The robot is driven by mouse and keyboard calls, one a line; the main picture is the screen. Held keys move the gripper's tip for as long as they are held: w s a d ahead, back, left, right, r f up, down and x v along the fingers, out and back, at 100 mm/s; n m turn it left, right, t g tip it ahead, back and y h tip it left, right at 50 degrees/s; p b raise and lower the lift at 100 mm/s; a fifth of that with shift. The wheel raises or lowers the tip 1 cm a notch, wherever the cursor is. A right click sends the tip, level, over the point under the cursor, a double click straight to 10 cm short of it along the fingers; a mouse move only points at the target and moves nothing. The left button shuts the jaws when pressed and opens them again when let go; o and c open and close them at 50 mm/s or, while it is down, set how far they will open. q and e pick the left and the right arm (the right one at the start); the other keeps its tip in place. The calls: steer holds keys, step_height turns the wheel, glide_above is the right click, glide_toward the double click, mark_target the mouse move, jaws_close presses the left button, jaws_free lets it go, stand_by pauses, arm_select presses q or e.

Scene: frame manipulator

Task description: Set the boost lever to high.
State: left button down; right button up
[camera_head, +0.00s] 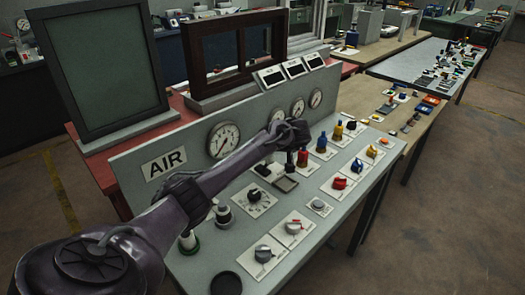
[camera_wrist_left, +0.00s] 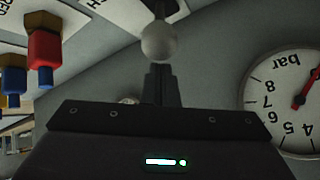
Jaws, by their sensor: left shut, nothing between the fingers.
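In the left wrist view a pale grey ball knob (camera_wrist_left: 159,42) on a dark stem stands at the top middle, in front of the grey panel; it looks like the lever's handle. My left gripper (camera_wrist_left: 160,72) is shut and empty, its fingertips just below the ball in the picture; I cannot tell whether they touch it. In the head view my left gripper (camera_head: 300,132) is over the panel (camera_head: 138,198), near the gauges, and I cannot make out the lever there. The lever's setting is not readable. My right gripper is not in view.
A round gauge (camera_head: 223,141) is on the upright panel, and a gauge marked bar (camera_wrist_left: 290,100) is close beside my left gripper. Red and blue knobs (camera_wrist_left: 44,48) stand near it. Several dials and switches, such as a dial (camera_head: 254,197), cover the sloping top.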

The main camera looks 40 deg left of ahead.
arm_select(q)
steer(key=shift+w+d+f+y+b, duration=0.15)
steer(key=shift+d+f+y+b, duration=0.2)
steer(key=shift+d+f+y, duration=0.1)
steer(key=shift+d, duration=0.5)
steer(key=shift+d+f, duration=0.2)
